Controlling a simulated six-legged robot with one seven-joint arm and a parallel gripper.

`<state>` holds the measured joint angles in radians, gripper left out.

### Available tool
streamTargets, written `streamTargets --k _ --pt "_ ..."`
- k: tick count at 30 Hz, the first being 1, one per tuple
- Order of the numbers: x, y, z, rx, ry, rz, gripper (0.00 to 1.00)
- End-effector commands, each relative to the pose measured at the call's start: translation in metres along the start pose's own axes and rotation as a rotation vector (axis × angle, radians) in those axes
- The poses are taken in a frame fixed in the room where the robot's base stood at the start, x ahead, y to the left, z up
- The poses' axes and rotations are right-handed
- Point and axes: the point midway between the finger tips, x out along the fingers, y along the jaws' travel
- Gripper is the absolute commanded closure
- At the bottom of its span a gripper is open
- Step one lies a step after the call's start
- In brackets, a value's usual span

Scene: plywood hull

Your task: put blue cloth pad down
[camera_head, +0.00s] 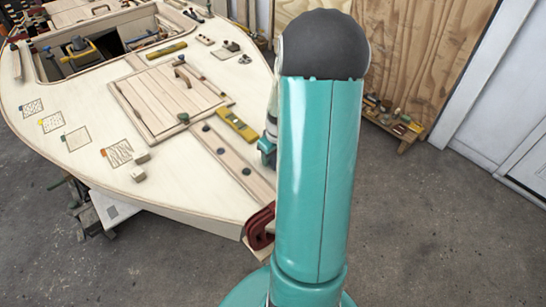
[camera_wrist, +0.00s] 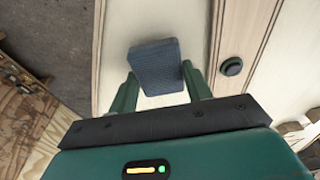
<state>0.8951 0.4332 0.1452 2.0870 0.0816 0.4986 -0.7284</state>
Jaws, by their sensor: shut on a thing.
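The blue cloth pad (camera_wrist: 156,66) is a small blue-grey block in the wrist view, between the two green fingers of my gripper (camera_wrist: 159,80). My gripper is shut on it, with the pad tilted a little in the picture. Pale plywood deck (camera_wrist: 125,25) shows beyond the pad; I cannot tell whether they touch. In the head view my gripper (camera_head: 267,148) shows only partly at the deck's right edge, behind my teal arm. The pad is hidden there.
The plywood hull (camera_head: 60,175) fills the left. Its deck carries a hatch cover (camera_head: 165,100), a yellow level (camera_head: 237,125), small blocks (camera_head: 138,174) and sample patches. A red clamp (camera_head: 260,228) grips the near edge. A dark round knob (camera_wrist: 231,67) is right of the pad.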

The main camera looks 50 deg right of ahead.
Motion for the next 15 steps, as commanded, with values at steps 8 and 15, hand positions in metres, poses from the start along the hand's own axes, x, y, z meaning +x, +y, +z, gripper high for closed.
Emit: streamTargets --k 8,15 --pt "0.0087 -0.0004 0.0014 0.000 0.001 0.001 0.88" --pt "0.0115 -0.0004 0.0020 0.000 0.001 0.001 0.38"
